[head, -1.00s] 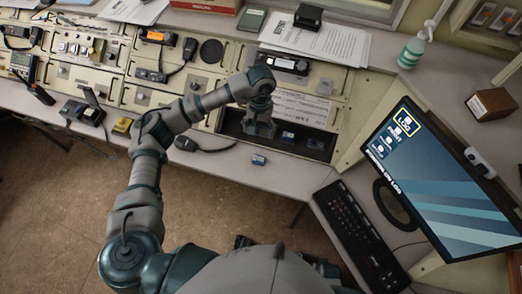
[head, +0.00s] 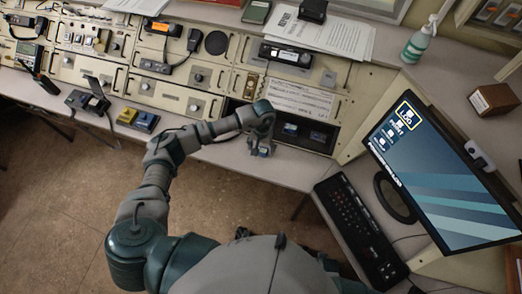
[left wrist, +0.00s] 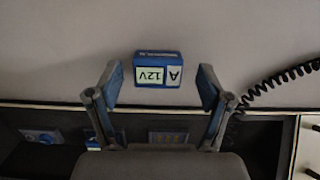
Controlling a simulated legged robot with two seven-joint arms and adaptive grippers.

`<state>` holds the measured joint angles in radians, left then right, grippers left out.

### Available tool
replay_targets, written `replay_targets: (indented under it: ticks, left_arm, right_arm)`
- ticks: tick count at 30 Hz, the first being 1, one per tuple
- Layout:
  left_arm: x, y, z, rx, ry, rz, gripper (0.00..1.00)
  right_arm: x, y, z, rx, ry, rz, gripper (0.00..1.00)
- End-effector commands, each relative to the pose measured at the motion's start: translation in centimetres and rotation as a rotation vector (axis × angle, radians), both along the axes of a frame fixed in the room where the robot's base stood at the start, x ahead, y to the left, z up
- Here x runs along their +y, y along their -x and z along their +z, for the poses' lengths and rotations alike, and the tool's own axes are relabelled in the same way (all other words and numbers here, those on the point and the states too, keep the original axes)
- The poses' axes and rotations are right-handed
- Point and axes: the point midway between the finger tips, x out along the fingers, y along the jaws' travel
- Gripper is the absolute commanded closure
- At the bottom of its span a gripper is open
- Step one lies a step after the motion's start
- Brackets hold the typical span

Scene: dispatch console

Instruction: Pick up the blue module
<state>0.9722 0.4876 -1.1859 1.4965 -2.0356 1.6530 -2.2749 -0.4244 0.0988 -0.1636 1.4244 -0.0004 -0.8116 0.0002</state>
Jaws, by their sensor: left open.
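The blue module (left wrist: 158,69), with a pale label reading "A 12V", lies on the grey desk surface. In the left wrist view it sits just beyond and between the fingertips, with no finger visibly touching it. In the head view the module (head: 264,151) is partly hidden under my left gripper (head: 261,147), near the desk's front edge. My left gripper (left wrist: 160,88) is open and empty. My right gripper is not in view.
A dark recessed bay (head: 233,106) behind the gripper holds other blue modules (head: 290,128). A coiled black cord (left wrist: 280,85) lies to the right in the wrist view. A keyboard (head: 357,228) and monitor (head: 440,180) stand at right.

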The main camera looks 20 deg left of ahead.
Motion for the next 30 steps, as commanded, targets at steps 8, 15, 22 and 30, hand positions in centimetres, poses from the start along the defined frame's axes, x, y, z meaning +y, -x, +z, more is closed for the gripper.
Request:
replay_targets:
  ticks: [8,15,22,30]
  left_arm:
    - [0.0,0.0,-0.5,0.000,0.000,0.000,0.21]
    - [0.0,0.0,-0.5,0.000,0.000,0.001,0.81]
    - [0.0,0.0,-0.4,0.000,0.000,0.001,0.95]
    - [0.0,0.0,0.7,-0.003,0.001,0.000,0.95]
  right_arm:
    - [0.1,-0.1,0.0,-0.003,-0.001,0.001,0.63]
    - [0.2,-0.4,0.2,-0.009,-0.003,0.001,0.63]
    - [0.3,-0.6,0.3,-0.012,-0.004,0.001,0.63]
    - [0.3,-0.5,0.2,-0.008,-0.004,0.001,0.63]
